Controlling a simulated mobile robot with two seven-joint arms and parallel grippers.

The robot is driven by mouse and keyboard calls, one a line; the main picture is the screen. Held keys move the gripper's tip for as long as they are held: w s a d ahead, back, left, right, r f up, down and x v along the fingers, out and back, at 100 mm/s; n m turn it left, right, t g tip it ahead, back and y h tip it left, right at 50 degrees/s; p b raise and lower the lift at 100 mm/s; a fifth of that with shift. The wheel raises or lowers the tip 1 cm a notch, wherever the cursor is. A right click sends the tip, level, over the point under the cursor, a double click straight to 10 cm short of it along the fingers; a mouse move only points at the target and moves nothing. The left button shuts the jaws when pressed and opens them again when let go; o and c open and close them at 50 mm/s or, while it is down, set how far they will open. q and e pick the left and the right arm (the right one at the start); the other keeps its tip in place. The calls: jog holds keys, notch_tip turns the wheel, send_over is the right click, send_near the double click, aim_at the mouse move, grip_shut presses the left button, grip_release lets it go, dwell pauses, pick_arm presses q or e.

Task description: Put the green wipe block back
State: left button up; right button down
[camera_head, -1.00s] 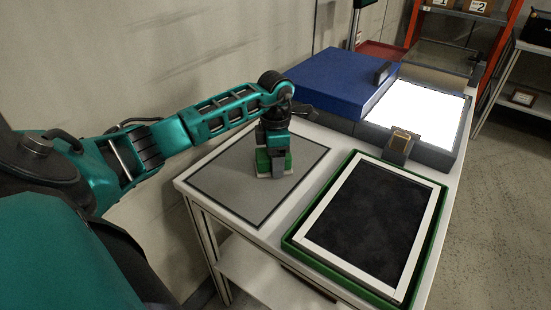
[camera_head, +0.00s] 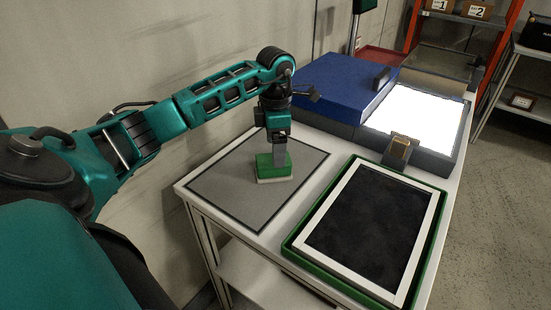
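The green wipe block (camera_head: 265,170), with a pale underside, sits on the grey mat (camera_head: 225,183) at the left of the table. My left gripper (camera_head: 280,157) points straight down at the block from above, its grey fingers at the block's top. The gripper is higher than the block and does not carry it. The gap between the fingers is hard to see from this side. My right gripper is not in view.
A white-framed dark screen (camera_head: 372,222) lies in a green tray (camera_head: 291,240) at the right. Behind are a blue lidded case (camera_head: 340,85), a bright light panel (camera_head: 415,112) and a small brown-and-grey piece (camera_head: 399,150). The mat around the block is clear.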

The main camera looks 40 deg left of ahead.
pick_arm(q)
notch_tip(320, 180, up, 6)
jog(key=shift+f, duration=0.1)
dwell(0.7)
